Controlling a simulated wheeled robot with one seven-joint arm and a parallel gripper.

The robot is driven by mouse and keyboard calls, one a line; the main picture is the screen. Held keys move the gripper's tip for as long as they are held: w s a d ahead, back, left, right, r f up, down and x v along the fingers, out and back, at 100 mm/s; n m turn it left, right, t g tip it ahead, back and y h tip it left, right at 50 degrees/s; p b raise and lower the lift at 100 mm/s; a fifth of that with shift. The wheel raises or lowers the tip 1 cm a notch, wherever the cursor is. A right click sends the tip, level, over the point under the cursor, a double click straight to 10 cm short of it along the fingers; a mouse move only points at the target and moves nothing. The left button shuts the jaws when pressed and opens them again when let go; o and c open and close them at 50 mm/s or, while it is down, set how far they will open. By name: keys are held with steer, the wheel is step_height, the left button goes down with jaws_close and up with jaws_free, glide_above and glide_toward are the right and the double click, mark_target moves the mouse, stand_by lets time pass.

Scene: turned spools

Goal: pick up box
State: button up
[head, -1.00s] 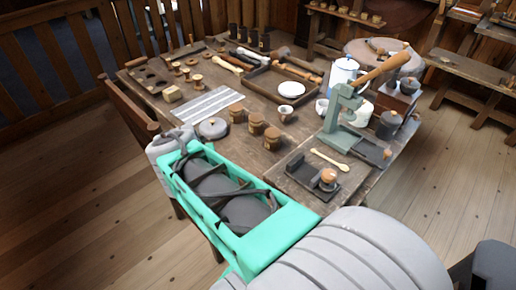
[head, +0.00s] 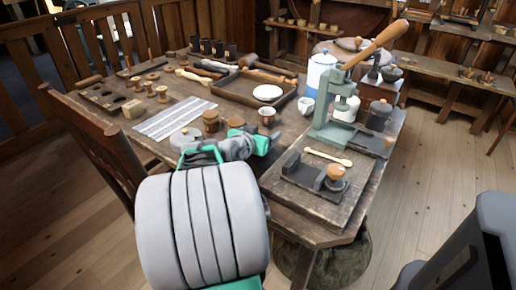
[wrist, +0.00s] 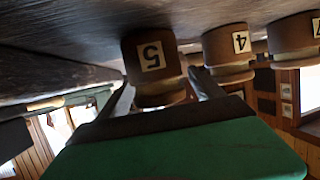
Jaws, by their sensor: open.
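Round lidded wooden boxes with number labels stand in a row on the table. In the wrist view, where the table is at the top, the box labelled 5 (wrist: 152,62) is between the two fingers of my open gripper (wrist: 163,92). I cannot tell whether either finger touches it. The box labelled 4 (wrist: 229,50) and the one labelled 7 (wrist: 294,38) are to its right. In the head view, one box (head: 211,121) shows clearly and another (head: 236,123) partly. My gripper (head: 258,140) and wrist hide the box labelled 5 there.
A green lever press (head: 335,125) and a dark board (head: 318,180) are to the right.

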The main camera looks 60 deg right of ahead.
steer(key=c, duration=1.5)
steer(key=shift+o, duration=0.2)
